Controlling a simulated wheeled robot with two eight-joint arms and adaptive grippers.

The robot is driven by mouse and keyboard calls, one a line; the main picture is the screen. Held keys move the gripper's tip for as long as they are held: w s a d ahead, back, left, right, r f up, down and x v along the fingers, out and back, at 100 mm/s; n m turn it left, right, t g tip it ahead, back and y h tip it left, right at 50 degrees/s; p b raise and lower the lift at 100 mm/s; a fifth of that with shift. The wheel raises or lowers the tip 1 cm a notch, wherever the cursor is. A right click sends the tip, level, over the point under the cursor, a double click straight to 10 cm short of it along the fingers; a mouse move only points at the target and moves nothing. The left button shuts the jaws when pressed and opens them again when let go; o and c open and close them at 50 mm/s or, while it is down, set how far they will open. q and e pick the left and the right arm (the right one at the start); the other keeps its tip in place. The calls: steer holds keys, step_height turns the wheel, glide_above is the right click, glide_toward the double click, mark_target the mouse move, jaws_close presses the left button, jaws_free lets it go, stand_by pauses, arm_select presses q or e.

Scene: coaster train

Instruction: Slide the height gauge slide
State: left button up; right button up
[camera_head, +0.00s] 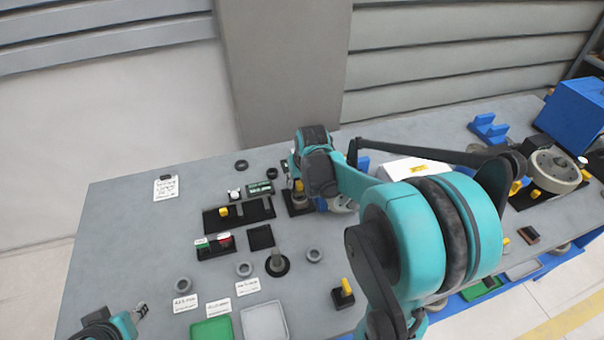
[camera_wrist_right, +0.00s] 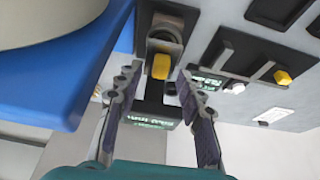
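In the right wrist view, a yellow block (camera_wrist_right: 159,66), which looks like the gauge's slide, sits on a dark narrow stand (camera_wrist_right: 165,32) with a round grey part behind it. My right gripper (camera_wrist_right: 157,82) is open, with one finger on each side of the yellow block and gaps showing on both sides. In the head view the same yellow piece (camera_head: 299,186) shows beside my right wrist, above a dark base (camera_head: 297,207); the wrist hides much of it and the fingertips. My left gripper (camera_head: 140,311) is at the lower left, away from the gauge; its opening is too small to tell.
A blue block (camera_wrist_right: 60,70) stands close to my right gripper's left finger. A black slotted panel with a yellow knob (camera_head: 223,211) lies left of the gauge. Grey rings, switches and green (camera_head: 212,331) and grey trays are on the table (camera_head: 120,235). The back-left tabletop is mostly clear.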

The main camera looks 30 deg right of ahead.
steer(key=d+v, duration=0.1)
steer(key=v, duration=0.9)
steer(key=shift+s+a+r, duration=0.25)
steer(key=shift+a+r, duration=0.05)
steer(key=shift+a, duration=0.2)
steer(key=s+a+f+n+t+b, duration=0.1)
steer(key=s+a+f, duration=0.2)
steer(key=s+a, duration=0.4)
steer(key=s+a+f+n+t+y+b, duration=0.1)
steer(key=s+a+f+t, duration=0.1)
steer(key=s+a, duration=0.5)
steer(key=shift+a+f+n, duration=0.15)
steer(key=shift+f+n, duration=0.15)
steer(key=shift+f, duration=0.6)
